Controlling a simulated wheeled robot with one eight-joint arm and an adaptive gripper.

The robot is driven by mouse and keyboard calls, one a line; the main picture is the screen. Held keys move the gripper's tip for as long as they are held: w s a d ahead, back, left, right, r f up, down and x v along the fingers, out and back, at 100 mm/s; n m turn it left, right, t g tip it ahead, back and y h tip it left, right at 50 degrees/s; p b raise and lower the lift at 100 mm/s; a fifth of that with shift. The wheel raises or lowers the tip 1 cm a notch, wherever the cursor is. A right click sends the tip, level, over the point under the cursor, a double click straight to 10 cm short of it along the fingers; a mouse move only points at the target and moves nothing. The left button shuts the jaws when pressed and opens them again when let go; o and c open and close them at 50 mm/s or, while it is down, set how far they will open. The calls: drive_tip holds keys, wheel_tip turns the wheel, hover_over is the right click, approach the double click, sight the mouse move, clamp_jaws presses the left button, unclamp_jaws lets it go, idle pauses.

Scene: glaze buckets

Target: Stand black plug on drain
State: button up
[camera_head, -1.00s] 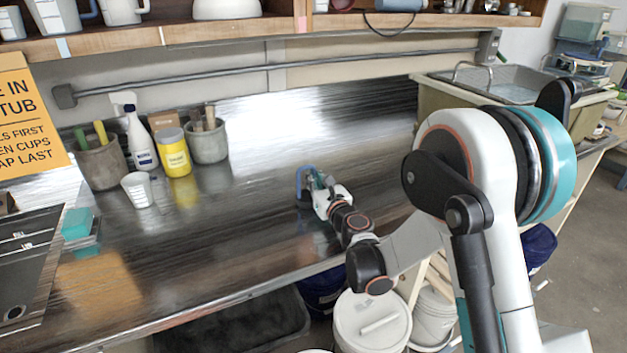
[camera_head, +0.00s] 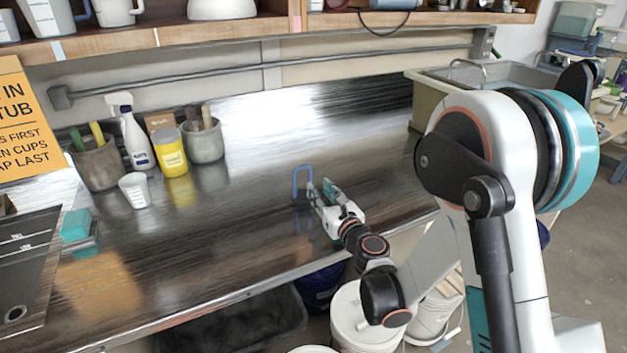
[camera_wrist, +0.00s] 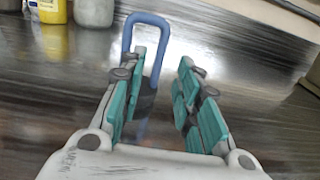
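An upright blue loop handle (camera_head: 302,181) stands on the shiny metal counter. In the wrist view the blue loop (camera_wrist: 146,22) rises just beyond my fingers, with a dark part (camera_wrist: 147,92) low at its right leg; this seems to be the black plug, its base partly hidden by my left finger. My gripper (camera_head: 322,190) is open, its teal-padded fingers apart and empty, just right of the loop in the head view. It also shows in the wrist view (camera_wrist: 162,70). A round dark ring (camera_head: 15,313), possibly the drain, lies in the dark panel at far left.
A teal sponge (camera_head: 75,225), white cup (camera_head: 135,190), spray bottle (camera_head: 137,138), yellow can (camera_head: 170,153) and two tool pots stand on the left and back of the counter (camera_head: 200,245). Its middle is clear. A shelf (camera_head: 230,32) hangs above.

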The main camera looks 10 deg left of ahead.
drive_tip(key=shift+b+v, duration=0.45)
drive_tip(key=shift+v, duration=1.5)
drive_tip(key=w+d+r+m+t+h, duration=0.1)
drive_tip(key=d+r+m+t+h, duration=0.35)
drive_tip(key=d+r+m, duration=0.75)
drive_tip(key=s+d+r+m+g+h, duration=0.1)
drive_tip(key=s+d+m+g+h, duration=0.15)
drive_tip(key=d+m, duration=0.35)
drive_tip(key=s+d+r+m+g+h, duration=0.1)
drive_tip(key=s+d+m+h, duration=0.1)
drive_tip(key=d+m+h, duration=0.35)
drive_tip(key=s+d+f+m+g, duration=0.1)
drive_tip(key=s+d+m+g, duration=0.15)
drive_tip(key=s+m, duration=0.25)
drive_tip(key=s+d+f+m+g, duration=0.1)
drive_tip(key=s+d+m+g, duration=0.1)
drive_tip(key=s+d+m, duration=0.3)
drive_tip(key=s+a+f+m+g+y, duration=0.1)
drive_tip(key=s+m, duration=0.3)
drive_tip(key=s, duration=0.4)
drive_tip(key=s+a+f+m+g+y, duration=0.1)
drive_tip(key=s+f+m+g, duration=0.2)
drive_tip(key=s+m, duration=0.2)
drive_tip(key=s, duration=0.3)
drive_tip(key=shift+f, duration=0.4)
drive_tip(key=shift+s+a+f+m, duration=0.1)
drive_tip(key=shift+s+a+m, duration=0.15)
drive_tip(key=shift+s, duration=0.15)
drive_tip(key=shift+c, duration=1.1)
